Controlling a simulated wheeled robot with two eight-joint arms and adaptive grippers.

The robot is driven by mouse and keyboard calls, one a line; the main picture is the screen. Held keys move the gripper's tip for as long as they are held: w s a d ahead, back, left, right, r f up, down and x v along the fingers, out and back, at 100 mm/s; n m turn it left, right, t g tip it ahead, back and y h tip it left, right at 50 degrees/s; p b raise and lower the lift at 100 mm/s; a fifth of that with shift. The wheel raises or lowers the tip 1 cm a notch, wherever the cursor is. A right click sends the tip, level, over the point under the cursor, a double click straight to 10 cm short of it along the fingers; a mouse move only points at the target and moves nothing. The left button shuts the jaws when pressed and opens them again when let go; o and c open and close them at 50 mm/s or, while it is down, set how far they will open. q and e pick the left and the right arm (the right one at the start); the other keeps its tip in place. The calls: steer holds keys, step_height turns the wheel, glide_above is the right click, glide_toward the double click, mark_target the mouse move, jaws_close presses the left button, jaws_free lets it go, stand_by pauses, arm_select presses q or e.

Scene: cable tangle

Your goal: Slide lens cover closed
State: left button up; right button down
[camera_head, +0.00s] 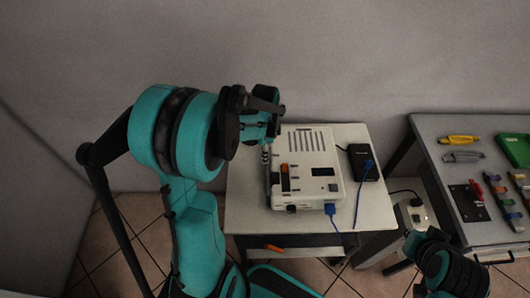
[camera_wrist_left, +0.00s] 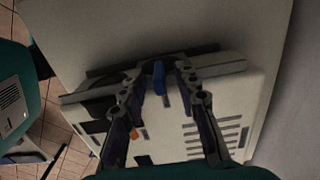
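The white projector (camera_head: 318,168) sits on a small table, with top vents and a blue plug in its near side. In the left wrist view the projector (camera_wrist_left: 225,115) shows its front edge, with a dark rounded lens area (camera_wrist_left: 112,82) at left and a dark rail along the edge. A blue tab (camera_wrist_left: 160,78), apparently the lens cover's, stands on this edge. My left gripper (camera_head: 267,155) is at the projector's left side. In the wrist view its fingertips (camera_wrist_left: 162,75) are apart, one on each side of the tab; contact cannot be made out. My right gripper is out of view.
A black box (camera_head: 363,163) with a blue cable lies right of the projector on the white table (camera_head: 245,205). A grey workbench (camera_head: 440,128) with tools stands at right. My right arm shows at lower right. A white power box (camera_head: 414,214) stands between the tables.

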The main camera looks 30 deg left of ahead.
arm_select(q)
jaws_close()
steer(key=s+d, duration=0.5)
steer(key=s, duration=0.3)
steer(key=shift+p, duration=0.35)
jaws_free()
steer(key=shift+s, duration=0.1)
step_height(320, 180, up, 12)
